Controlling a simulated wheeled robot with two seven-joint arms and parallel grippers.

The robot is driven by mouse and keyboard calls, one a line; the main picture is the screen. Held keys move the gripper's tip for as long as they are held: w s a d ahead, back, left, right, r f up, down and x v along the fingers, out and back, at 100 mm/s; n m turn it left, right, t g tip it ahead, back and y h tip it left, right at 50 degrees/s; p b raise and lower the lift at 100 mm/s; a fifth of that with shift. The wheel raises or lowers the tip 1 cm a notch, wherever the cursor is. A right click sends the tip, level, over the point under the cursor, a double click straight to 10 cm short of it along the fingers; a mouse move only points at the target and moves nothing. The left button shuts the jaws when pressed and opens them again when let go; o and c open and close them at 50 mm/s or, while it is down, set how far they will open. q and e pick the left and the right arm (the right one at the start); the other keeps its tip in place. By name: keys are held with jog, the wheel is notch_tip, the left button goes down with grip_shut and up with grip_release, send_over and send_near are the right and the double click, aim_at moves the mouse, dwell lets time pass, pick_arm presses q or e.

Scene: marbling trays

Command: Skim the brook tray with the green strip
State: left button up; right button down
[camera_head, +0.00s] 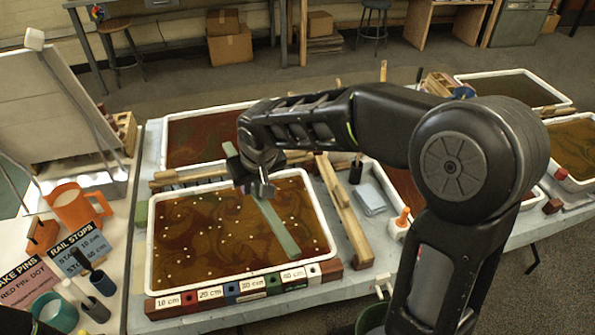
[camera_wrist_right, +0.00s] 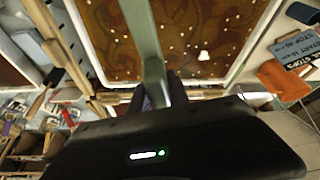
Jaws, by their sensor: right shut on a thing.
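The green strip (camera_head: 278,232) is a long flat bar lying slantwise over the front tray (camera_head: 151,240). This tray has a white rim and swirled brown-orange liquid with several white specks on it. No name for the brook tray is readable on it. My right gripper (camera_head: 258,188) is shut on the strip, above the tray's far half. In the right wrist view the strip (camera_wrist_right: 143,30) runs up from between the fingers (camera_wrist_right: 156,95) across the tray (camera_wrist_right: 85,40). Whether the strip touches the liquid is unclear. My left gripper is not in view.
A ruler rail (camera_head: 250,287) marked 10 to 40 cm lines the tray's near edge. Wooden rails (camera_head: 345,215) stand to its right. A red-brown tray (camera_head: 167,140) lies behind.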

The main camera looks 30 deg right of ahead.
jog(key=shift+s, duration=0.1)
jog(key=w+d+f+m, duration=0.1)
jog(key=d+f, duration=0.3)
jog(key=d, duration=0.4)
jog(key=w+d+f+m+h, duration=0.1)
jog(key=d+f, duration=0.3)
jog(key=d, duration=0.4)
jog(key=shift+m+p, duration=0.4)
jog(key=shift+p, duration=0.05)
jog(key=shift+f, duration=0.2)
